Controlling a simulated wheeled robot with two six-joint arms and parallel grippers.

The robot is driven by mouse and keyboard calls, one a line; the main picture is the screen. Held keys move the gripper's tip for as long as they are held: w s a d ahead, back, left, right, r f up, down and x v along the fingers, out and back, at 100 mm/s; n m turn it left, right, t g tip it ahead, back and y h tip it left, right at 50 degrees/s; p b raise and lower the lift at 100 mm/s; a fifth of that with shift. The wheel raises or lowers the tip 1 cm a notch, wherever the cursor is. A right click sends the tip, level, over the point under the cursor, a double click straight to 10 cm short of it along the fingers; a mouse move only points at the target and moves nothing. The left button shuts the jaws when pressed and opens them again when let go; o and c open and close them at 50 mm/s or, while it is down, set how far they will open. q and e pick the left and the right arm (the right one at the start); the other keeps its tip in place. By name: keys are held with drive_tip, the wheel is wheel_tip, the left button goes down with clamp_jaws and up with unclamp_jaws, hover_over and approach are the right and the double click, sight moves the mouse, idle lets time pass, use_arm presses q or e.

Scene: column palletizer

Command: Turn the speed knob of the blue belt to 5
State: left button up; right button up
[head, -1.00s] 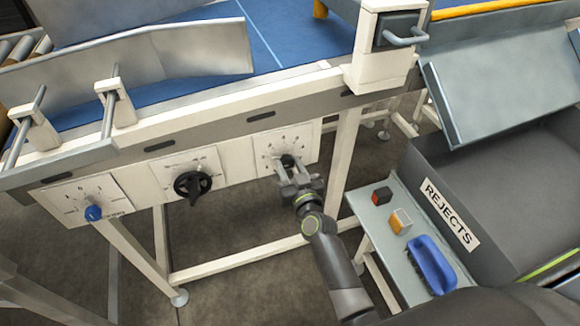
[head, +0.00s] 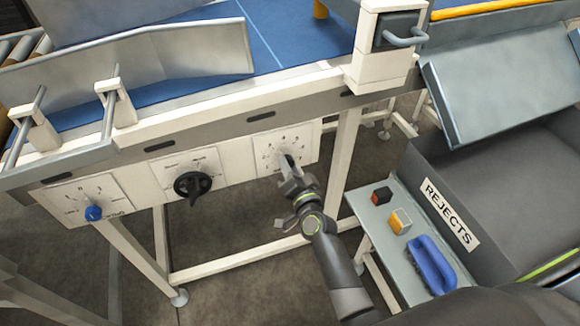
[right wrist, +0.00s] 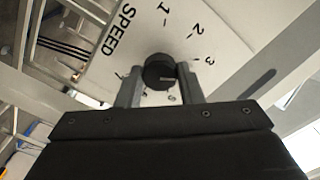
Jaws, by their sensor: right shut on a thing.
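The speed dial plate (head: 305,138) is the rightmost white panel on the front rail below the blue belt (head: 290,30). In the right wrist view the plate (right wrist: 185,18) reads SPEED, with numbers around a round black knob (right wrist: 158,68). My right gripper (head: 289,161) reaches this knob from below. In the right wrist view its two fingers (right wrist: 160,88) are closed on opposite sides of the knob. The gripper hides most of the knob in the head view, and part of the lower scale in the wrist view. I cannot clearly read the knob's pointer. My left gripper is not in view.
A larger black knob (head: 192,185) and a blue knob (head: 93,213) sit on panels further left. A frame leg (head: 343,165) stands just right of the dial. A side shelf (head: 375,215) holds a red-and-black block, an orange-and-white block and a blue handled object beside the REJECTS bin (head: 448,210).

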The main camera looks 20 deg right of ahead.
drive_tip(key=shift+m, duration=0.7)
drive_tip(key=o, duration=1)
drive_tip(key=shift+c, duration=0.2)
